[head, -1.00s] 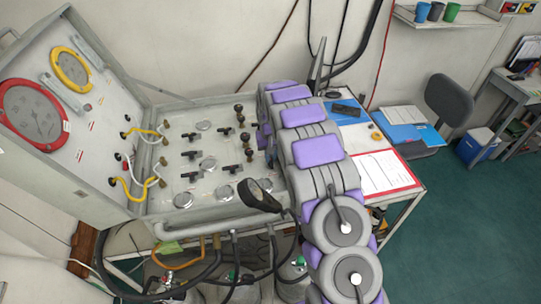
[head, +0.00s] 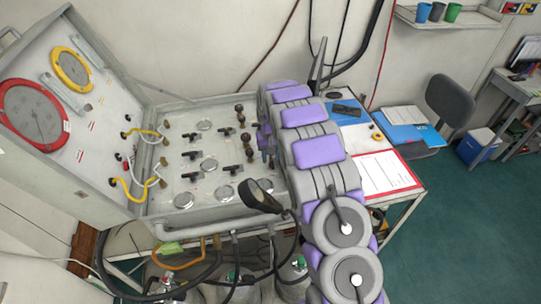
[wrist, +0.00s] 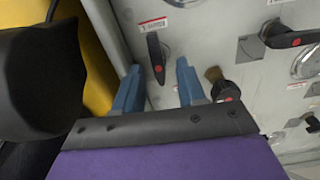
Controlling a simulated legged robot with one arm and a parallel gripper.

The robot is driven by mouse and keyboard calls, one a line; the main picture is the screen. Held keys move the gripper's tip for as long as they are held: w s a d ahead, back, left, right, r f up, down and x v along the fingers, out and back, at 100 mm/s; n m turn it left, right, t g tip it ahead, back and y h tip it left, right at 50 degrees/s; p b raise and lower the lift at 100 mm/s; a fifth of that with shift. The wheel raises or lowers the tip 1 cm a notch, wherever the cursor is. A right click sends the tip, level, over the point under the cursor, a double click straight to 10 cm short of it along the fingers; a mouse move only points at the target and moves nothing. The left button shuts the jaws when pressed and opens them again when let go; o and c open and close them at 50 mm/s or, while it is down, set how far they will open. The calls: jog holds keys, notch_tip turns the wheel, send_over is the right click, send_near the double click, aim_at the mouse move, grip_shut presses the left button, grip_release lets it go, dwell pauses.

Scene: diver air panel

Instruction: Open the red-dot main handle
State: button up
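In the wrist view, a slim black handle (wrist: 156,58) with a red dot near its lower end stands roughly upright in the picture on the grey panel (wrist: 205,50). A small white and red label (wrist: 153,24) is above it. My gripper (wrist: 160,75) is open and empty, its two blue fingers apart. The handle lies just beyond the fingertips, between their lines; contact cannot be told. A black handle (wrist: 295,38) with a red dot is at the right, and a dark knob (wrist: 228,92) with a red dot is beside the right finger. In the head view, my arm hides the gripper.
In the head view, the open panel case (head: 170,222) holds several black valve handles and round gauges. Its raised lid (head: 95,190) carries a red-rimmed gauge (head: 35,116) and a yellow-rimmed gauge (head: 71,68). A black lamp-like part (head: 258,196) sits at the front edge. A desk with papers (head: 384,172) stands right.

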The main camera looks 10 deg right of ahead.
aim_at(271, 159)
notch_tip(271, 159, up, 17)
jog(key=shift+r, duration=0.15)
dwell(0.4)
dwell(0.3)
jog(key=s+r+g+b, duration=0.1)
jog(key=s+r+b, duration=0.1)
jog(key=s, duration=0.9)
jog(key=s+r+b, duration=0.2)
jog(key=s, duration=1)
jog(key=s+f+b, duration=0.1)
jog(key=s+f, duration=0.2)
jog(key=s, duration=0.6)
jog(key=s+a+f+b, duration=0.1)
jog(key=s+f, duration=0.1)
jog(key=s, duration=0.6)
jog(key=s+a+f+b, duration=0.1)
jog(key=s+f+b, duration=0.1)
jog(key=s, duration=0.7)
jog(key=shift+s+f+n+g, duration=0.3)
jog(key=shift+s+f+g, duration=0.1)
jog(key=shift+f, duration=0.4)
